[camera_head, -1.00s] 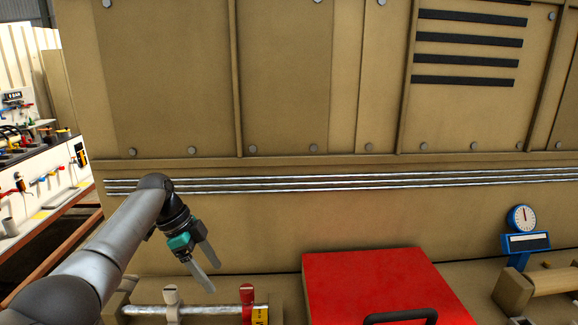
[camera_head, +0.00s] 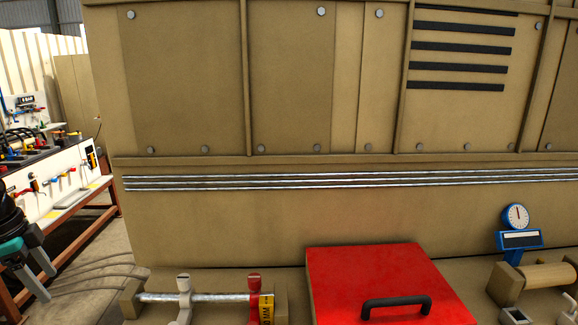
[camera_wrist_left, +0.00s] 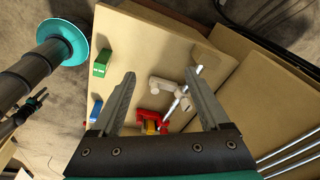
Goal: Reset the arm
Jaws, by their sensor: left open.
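My left gripper (camera_head: 40,274) is at the lower left edge of the head view, its two grey fingers apart and empty. In the left wrist view the left gripper (camera_wrist_left: 166,100) shows open, above a tan board (camera_wrist_left: 140,50). A metal rod (camera_head: 215,298) with a white clamp (camera_head: 185,300) and a red clamp (camera_head: 254,288) stands on the tan bench, to the right of my left gripper and apart from it. The white clamp also shows in the left wrist view (camera_wrist_left: 165,88), as does the red one (camera_wrist_left: 150,116). My right gripper is not in view.
A red lid (camera_head: 370,275) with a black handle (camera_head: 396,305) lies to the right of the clamps. A blue scale (camera_head: 518,240) stands farther right. A tan machine wall (camera_head: 300,225) fills the back. A side bench (camera_head: 70,180) with tools stands at far left.

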